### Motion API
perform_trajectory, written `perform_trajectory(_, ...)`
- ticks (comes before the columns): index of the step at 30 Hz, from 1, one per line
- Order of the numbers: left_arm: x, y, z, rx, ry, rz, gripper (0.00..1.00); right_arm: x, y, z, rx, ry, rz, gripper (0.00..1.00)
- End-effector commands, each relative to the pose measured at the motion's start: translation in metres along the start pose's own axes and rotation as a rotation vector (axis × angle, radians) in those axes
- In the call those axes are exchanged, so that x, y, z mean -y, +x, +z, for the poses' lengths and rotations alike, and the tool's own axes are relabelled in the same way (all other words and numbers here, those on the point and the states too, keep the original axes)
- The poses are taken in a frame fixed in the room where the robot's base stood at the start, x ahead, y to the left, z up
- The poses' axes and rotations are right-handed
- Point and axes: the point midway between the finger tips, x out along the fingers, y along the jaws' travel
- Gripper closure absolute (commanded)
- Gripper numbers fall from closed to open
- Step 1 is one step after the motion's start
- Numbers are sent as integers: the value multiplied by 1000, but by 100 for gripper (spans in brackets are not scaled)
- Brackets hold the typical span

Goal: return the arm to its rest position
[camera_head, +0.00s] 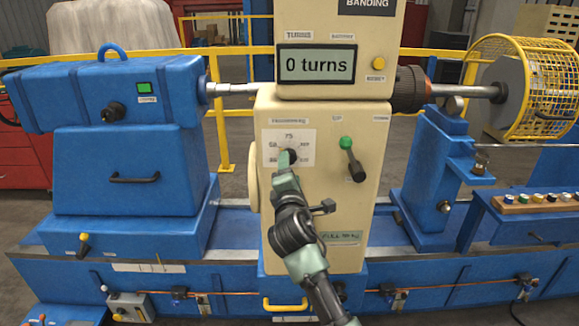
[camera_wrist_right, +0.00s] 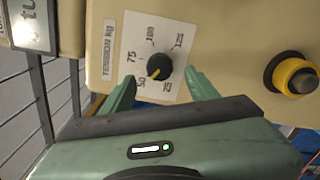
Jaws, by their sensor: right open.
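My right gripper (camera_head: 287,160) is up at the front of the cream machine housing (camera_head: 350,115), its arm coming in from below. In the right wrist view its two green fingers (camera_wrist_right: 161,78) are open, one on each side of a black dial knob (camera_wrist_right: 159,66), with nothing visibly held between them. I cannot tell whether they touch the knob. The knob's yellow pointer points down and left, near the 50 mark on a white scale plate (camera_wrist_right: 132,45). In the head view the gripper covers part of this plate (camera_head: 304,137). My left gripper is not in view.
A green-tipped lever (camera_head: 346,143) stands right of the dial. Above is a display reading "0 turns" (camera_head: 317,65). A blue headstock (camera_head: 100,95) is at left, a yellow cage (camera_head: 560,85) at right.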

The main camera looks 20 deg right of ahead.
Motion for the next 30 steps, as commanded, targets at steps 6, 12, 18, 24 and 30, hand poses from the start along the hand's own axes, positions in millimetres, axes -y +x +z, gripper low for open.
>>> perform_trajectory(6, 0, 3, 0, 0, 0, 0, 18, 0, -13, 0, -1, 1, -1, 41)
perform_trajectory(12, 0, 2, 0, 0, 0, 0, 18, 0, -13, 0, -1, 1, -1, 41)
perform_trajectory(18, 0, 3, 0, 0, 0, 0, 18, 26, -12, -14, -30, 25, -38, 41)
perform_trajectory(24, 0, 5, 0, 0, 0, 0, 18, 144, -21, -68, -143, 159, -215, 41)
perform_trajectory(30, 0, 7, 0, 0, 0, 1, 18, 285, -65, -116, -217, 348, -452, 41)
